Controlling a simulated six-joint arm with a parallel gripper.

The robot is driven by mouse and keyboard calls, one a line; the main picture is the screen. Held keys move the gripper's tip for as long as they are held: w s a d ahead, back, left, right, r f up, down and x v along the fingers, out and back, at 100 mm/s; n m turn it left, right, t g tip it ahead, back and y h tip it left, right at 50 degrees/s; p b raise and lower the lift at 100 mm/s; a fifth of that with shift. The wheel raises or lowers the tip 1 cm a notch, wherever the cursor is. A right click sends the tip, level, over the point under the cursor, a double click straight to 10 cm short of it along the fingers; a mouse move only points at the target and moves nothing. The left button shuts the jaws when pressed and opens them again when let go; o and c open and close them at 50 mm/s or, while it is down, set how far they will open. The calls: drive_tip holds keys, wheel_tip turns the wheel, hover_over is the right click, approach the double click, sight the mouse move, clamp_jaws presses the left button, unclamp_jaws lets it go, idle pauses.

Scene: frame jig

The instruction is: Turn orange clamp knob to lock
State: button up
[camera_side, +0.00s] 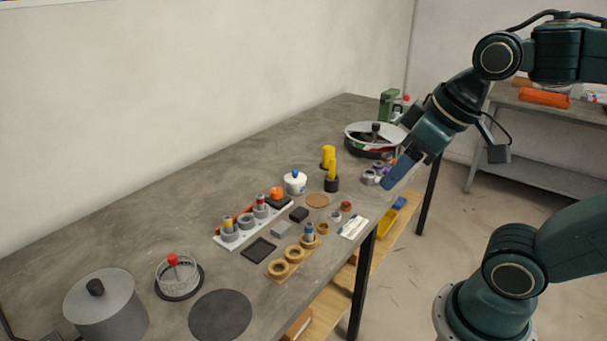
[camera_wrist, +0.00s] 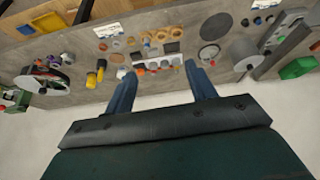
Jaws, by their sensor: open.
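An orange knob (camera_side: 277,191) sits on a small dark block (camera_side: 279,203) near the middle of the table in the side view. It stands between the white rack (camera_side: 222,243) and a white pot with a blue knob (camera_side: 295,182). Whether the knob is locked cannot be told. My gripper (camera_side: 397,172) is above the right edge of the table, well apart from the knob. In the wrist view my gripper (camera_wrist: 159,70) has its two blue fingers spread wide with nothing held between them.
A round tray with a lid (camera_side: 373,138) stands behind my gripper. Yellow cylinders (camera_side: 328,156), a wooden ring board (camera_side: 278,270), a red-knobbed basket (camera_side: 177,274) and a grey lidded pot (camera_side: 105,305) stand on the table. The table's left rear stretch is clear.

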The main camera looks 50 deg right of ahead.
drive_tip(key=w+r+n+g, duration=0.1)
drive_tip(key=w+r+n, duration=0.2)
drive_tip(key=w, duration=0.8)
drive_tip(key=n+g+y, duration=0.2)
drive_tip(key=n+y, duration=0.2)
drive_tip(key=n, duration=0.4)
hover_over(277, 190)
drive_tip(key=s+d, duration=0.3)
drive_tip(key=d, duration=0.2)
wheel_tip(277, 190, down, 17)
drive_tip(key=shift+w+f, duration=0.1)
drive_tip(key=shift+f, duration=0.15)
drive_tip(key=shift+f, duration=0.1)
drive_tip(key=x, duration=1.3)
drive_tip(key=shift+f, duration=0.3)
drive_tip(key=c, duration=1)
